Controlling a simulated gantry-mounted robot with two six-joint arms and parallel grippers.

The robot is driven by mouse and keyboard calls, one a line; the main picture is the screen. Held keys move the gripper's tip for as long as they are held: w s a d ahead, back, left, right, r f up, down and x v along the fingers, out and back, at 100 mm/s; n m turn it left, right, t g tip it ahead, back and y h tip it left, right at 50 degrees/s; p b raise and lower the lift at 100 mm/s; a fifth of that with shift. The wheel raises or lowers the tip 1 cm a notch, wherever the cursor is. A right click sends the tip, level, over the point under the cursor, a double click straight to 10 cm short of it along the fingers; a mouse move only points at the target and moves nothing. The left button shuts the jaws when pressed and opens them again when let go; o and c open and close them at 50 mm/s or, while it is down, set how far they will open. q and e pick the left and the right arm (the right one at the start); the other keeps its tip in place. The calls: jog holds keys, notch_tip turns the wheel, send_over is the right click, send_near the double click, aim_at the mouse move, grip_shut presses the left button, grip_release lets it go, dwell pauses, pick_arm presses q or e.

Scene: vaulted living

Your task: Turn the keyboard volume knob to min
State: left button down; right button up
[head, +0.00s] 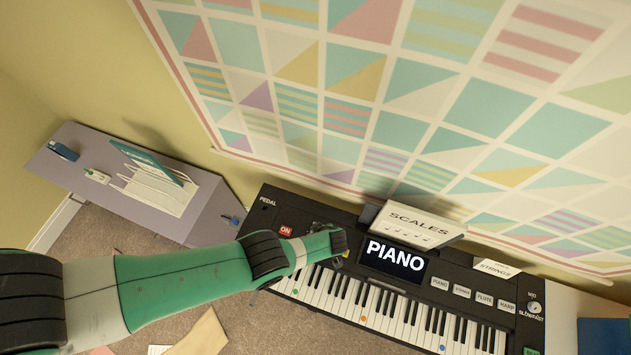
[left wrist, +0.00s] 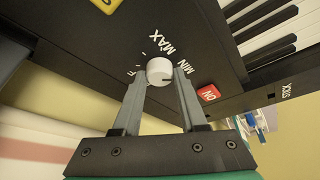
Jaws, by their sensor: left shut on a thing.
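The black keyboard (head: 455,272) stands below the patterned wall, its screen (head: 393,260) reading PIANO. In the left wrist view, the round white volume knob (left wrist: 160,70) sits on the black panel (left wrist: 215,55), near MIN and MAX lettering. A short dark mark shows on the knob's lower right, but its exact setting is hard to read. My left gripper (left wrist: 158,79) is shut on the knob, one finger on each side. In the head view, my left gripper (head: 320,230) is at the keyboard's left part, and my arm hides the knob. My right gripper is not in view.
A red ON button (head: 286,231) is close to my left gripper.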

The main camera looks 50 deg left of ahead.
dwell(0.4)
pick_arm(q)
jog(key=shift+c, duration=2.2)
grip_release()
jog(key=shift+r, duration=0.1)
jog(key=p+v, duration=1)
jog(key=v, duration=0.1)
jog(key=shift+r, duration=0.2)
jog(key=shift+d, duration=0.1)
